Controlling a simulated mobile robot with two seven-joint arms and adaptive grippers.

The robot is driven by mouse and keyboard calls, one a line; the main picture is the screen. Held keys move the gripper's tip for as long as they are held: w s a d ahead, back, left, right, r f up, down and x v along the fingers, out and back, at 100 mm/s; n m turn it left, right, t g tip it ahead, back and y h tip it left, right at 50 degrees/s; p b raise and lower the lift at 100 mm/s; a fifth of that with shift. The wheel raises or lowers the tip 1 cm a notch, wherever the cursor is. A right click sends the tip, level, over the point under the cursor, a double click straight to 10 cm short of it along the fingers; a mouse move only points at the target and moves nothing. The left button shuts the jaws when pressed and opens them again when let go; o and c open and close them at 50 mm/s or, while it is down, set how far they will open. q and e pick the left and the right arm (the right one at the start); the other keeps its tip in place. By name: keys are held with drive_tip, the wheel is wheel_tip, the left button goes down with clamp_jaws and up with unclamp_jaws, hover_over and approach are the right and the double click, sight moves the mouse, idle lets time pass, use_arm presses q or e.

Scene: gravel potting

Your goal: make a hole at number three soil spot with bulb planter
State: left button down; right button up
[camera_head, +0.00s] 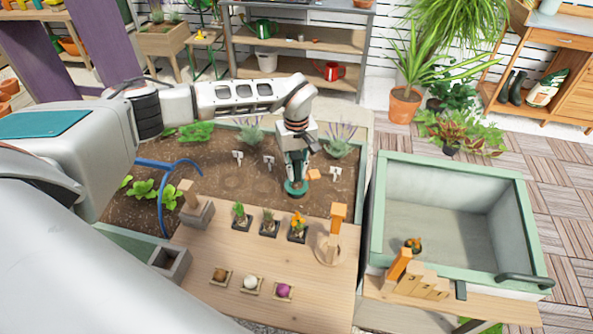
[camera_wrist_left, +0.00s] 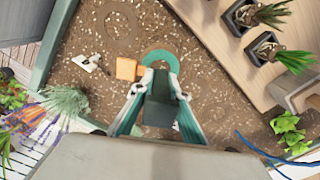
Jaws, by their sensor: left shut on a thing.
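My left gripper (camera_head: 298,168) is over the soil bed (camera_head: 335,200), pointing down and shut on the bulb planter. The planter's green ring (camera_head: 297,188) shows below the fingers, at or close to the soil; I cannot tell how deep it is. In the left wrist view the green ring (camera_wrist_left: 165,58) lies beyond the fingertips (camera_wrist_left: 160,95), with an orange-tan block (camera_wrist_left: 125,69) beside it. White number markers stand at the back of the soil, one (camera_head: 335,171) right of the gripper and two (camera_head: 269,162) to its left. Their numbers are too small to read. My right gripper is not in view.
A wooden table (camera_head: 215,245) in front holds potted plants (camera_head: 269,222), small trays with bulbs (camera_head: 250,284) and a wooden stand (camera_head: 328,248). A green-rimmed basin (camera_head: 376,235) stands at the right. A blue hose (camera_head: 162,205) curves over the bed's left side.

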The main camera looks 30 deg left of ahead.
sight(297, 155)
use_arm(q)
drive_tip(key=shift+r+p, duration=0.85)
drive_tip(key=shift+r, duration=2.95)
